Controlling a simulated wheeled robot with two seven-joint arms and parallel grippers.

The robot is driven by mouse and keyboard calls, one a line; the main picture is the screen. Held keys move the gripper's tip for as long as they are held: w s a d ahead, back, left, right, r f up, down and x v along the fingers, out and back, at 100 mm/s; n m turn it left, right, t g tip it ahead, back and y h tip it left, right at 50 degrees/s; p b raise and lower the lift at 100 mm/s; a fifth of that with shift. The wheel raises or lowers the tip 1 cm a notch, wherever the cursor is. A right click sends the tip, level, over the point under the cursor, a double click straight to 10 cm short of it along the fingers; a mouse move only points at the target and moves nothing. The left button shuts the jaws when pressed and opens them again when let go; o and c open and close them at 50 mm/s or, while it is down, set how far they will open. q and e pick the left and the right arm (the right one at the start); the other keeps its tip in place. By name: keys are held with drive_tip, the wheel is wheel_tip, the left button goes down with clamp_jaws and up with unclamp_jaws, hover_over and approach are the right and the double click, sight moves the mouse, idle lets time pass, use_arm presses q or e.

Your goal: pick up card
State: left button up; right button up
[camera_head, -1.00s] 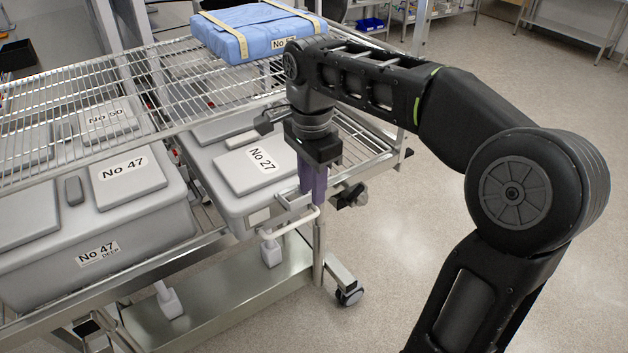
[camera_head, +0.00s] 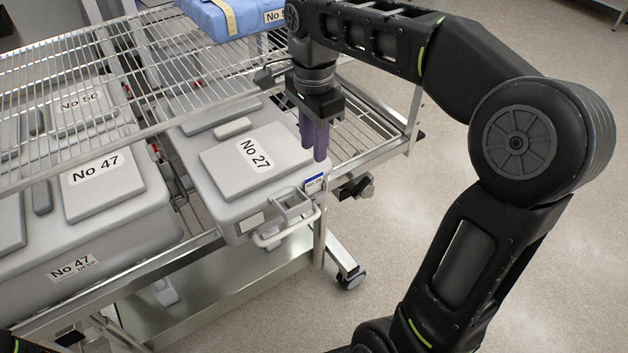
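A small blue-and-white card (camera_head: 314,184) sits at the front right corner of the grey container labelled No 27 (camera_head: 218,185), beside its metal latch. My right gripper (camera_head: 314,153) points down with two purple fingers just above and behind the card in the picture. The fingers appear side by side and no card shows between them; whether a gap separates them is unclear. My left gripper is out of view.
The No 27 container rests on a wire-shelf trolley (camera_head: 381,151). Larger grey containers labelled No 47 (camera_head: 108,248) stand to its left under a wire shelf. A blue wrapped pack (camera_head: 225,22) lies at the back. Floor at the right is clear.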

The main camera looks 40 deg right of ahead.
sight(314, 176)
wheel_tip(314, 176, down, 3)
drive_tip(key=shift+r+b, duration=0.15)
drive_tip(key=shift+b, duration=0.65)
drive_tip(key=shift+w, duration=0.1)
wheel_tip(314, 176, down, 5)
drive_tip(key=shift+r+p, duration=0.1)
drive_tip(key=shift+p, duration=0.45)
drive_tip(key=shift+f, duration=0.2)
drive_tip(key=shift+s+f, duration=0.1)
drive_tip(key=shift+s, duration=0.1)
